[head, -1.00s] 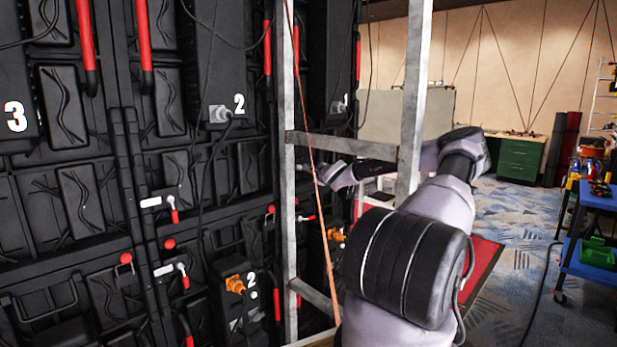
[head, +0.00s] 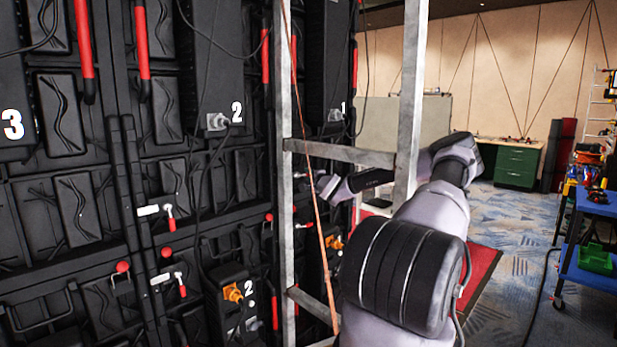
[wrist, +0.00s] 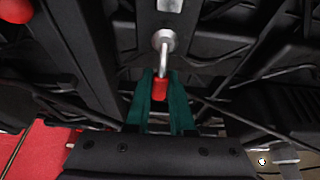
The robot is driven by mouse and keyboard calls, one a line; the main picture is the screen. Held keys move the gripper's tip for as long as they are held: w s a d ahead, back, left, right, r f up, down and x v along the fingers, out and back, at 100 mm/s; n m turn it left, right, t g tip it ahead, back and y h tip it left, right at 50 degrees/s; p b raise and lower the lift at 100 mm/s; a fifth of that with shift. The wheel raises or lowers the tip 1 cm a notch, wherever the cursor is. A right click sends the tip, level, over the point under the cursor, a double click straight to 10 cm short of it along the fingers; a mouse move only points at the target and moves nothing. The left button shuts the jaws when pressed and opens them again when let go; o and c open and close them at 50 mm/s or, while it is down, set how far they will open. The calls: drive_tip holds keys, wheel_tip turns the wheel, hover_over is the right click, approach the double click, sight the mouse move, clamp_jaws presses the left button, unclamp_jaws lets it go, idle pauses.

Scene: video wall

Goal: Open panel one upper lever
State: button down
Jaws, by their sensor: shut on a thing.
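The panel one lever shows in the wrist view as a red grip (wrist: 160,89) on a bent metal rod (wrist: 163,58) that comes from a round metal pivot (wrist: 164,40). My gripper (wrist: 161,83) has its teal fingers closed around the red grip, one on each side. In the head view, the panel marked 1 (head: 342,107) is the rightmost of the numbered black panels. My wrist reaches toward it behind the grey metal frame. The fingers and the held lever cannot be made out clearly in the head view.
A grey metal frame (head: 407,120) with a crossbar (head: 340,153) stands between the head camera and my wrist, close to my arm. Other red-tipped levers (head: 168,211) and cables sit on panels to the left. A blue cart (head: 590,268) stands right, with open carpet before it.

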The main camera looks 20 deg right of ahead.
idle(0.3)
drive_tip(key=c, duration=0.8)
unclamp_jaws()
drive_tip(key=s, duration=0.7)
drive_tip(key=shift+s+a, duration=0.2)
drive_tip(key=shift+s, duration=0.1)
drive_tip(key=shift+f, duration=0.1)
